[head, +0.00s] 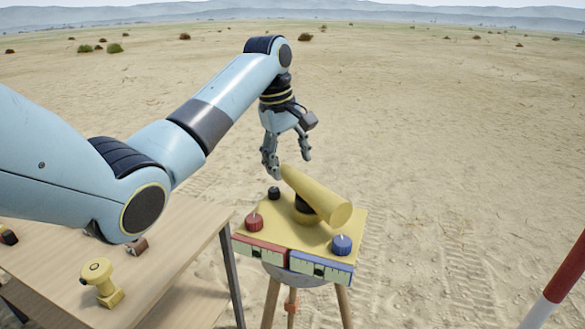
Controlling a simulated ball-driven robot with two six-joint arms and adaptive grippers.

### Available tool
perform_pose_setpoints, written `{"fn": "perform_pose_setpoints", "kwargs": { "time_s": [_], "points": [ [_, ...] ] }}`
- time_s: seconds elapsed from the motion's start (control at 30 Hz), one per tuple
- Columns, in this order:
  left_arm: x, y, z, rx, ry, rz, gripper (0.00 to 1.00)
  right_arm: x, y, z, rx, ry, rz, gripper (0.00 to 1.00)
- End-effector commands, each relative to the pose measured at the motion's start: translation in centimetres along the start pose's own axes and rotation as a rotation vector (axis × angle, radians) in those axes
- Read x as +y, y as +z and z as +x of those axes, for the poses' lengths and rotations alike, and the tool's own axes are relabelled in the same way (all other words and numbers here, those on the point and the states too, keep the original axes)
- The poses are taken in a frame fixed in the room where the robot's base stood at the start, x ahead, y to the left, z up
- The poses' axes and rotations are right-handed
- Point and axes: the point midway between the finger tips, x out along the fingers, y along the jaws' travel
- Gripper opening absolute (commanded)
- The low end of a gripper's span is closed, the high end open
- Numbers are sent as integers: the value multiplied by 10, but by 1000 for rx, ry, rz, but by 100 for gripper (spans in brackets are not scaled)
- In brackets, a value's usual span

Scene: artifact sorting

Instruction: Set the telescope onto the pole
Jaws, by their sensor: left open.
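The yellow telescope (318,197) is a cone-shaped tube, its wide end toward the lower right. It sits tilted on a short dark pole (303,205) in the middle of the yellow stand top (275,238). My left gripper (290,168) is open and empty, pointing down just above and behind the telescope's narrow end. Whether its fingers touch the tube I cannot tell. How far the telescope is seated on the pole is hidden under the tube. My right gripper is not in the head view.
The stand top carries a red knob (254,222), a blue knob (342,245) and a black knob (274,193), with red and blue panels in front. A wooden table (165,262) at left holds a yellow object (101,283). A red-and-white pole (559,282) stands at right. Sand is open behind.

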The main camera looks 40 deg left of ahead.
Motion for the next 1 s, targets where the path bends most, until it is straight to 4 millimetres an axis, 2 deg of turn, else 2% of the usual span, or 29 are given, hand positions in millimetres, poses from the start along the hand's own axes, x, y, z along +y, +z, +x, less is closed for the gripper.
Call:
{"fn": "perform_pose_setpoints", "kwargs": {
  "time_s": [0.1, 0.3, 0.57, 0.8, 1.0],
  "points": [
    [-1, 0, 18, -1, -3, 0, 66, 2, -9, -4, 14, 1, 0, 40],
    [-1, 0, 34, 0, -2, 0, 66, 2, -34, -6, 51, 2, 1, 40],
    [-1, 0, 36, 1, -1, 1, 66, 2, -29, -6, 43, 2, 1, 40],
    [-1, 0, 36, 1, -1, 1, 36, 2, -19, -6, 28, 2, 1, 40],
    [-1, 0, 36, 1, -1, 1, 10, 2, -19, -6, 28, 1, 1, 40]
  ]
}}
